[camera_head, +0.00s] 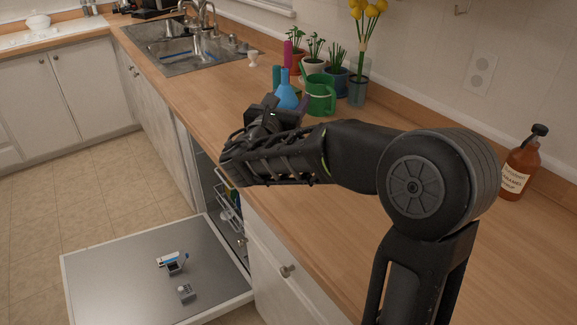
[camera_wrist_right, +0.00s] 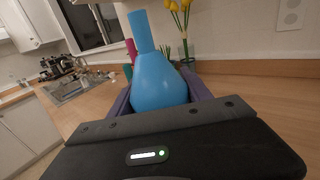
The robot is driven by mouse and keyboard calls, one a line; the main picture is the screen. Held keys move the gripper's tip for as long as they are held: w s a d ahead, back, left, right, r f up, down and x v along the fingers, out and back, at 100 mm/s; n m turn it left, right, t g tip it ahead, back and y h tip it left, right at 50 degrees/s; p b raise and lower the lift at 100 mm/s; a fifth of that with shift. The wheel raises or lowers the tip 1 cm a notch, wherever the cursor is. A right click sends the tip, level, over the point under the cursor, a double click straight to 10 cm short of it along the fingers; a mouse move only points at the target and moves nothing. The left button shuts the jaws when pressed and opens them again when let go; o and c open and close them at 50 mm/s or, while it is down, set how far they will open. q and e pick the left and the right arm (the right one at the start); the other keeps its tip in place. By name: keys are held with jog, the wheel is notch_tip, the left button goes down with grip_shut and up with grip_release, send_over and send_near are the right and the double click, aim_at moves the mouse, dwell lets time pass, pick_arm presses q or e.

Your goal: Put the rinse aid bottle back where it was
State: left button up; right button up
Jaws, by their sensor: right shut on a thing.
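The rinse aid bottle, which I take to be the blue, round-bodied bottle with a long narrow neck (camera_head: 286,96), is upright over the counter in the head view. In the right wrist view the bottle (camera_wrist_right: 159,80) fills the space between the two fingers. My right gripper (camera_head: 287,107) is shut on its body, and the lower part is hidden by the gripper. I cannot tell whether its base touches the counter. My left gripper is not in view.
A green watering can (camera_head: 321,97), a pink-topped item (camera_head: 288,54) and potted plants stand close behind the bottle. A brown bottle (camera_head: 521,169) is at the right. The open dishwasher door (camera_head: 125,275) lies low in front. The counter toward the sink (camera_head: 184,57) is mostly clear.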

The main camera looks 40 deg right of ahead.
notch_tip(320, 180, down, 6)
jog(key=shift+r, duration=0.1)
jog(key=shift+f, duration=1.95)
jog(key=shift+b, duration=0.3)
jog(key=shift+f, duration=0.25)
jog(key=o, duration=1.6)
jog(key=shift+r, duration=0.1)
jog(key=shift+r, duration=0.15)
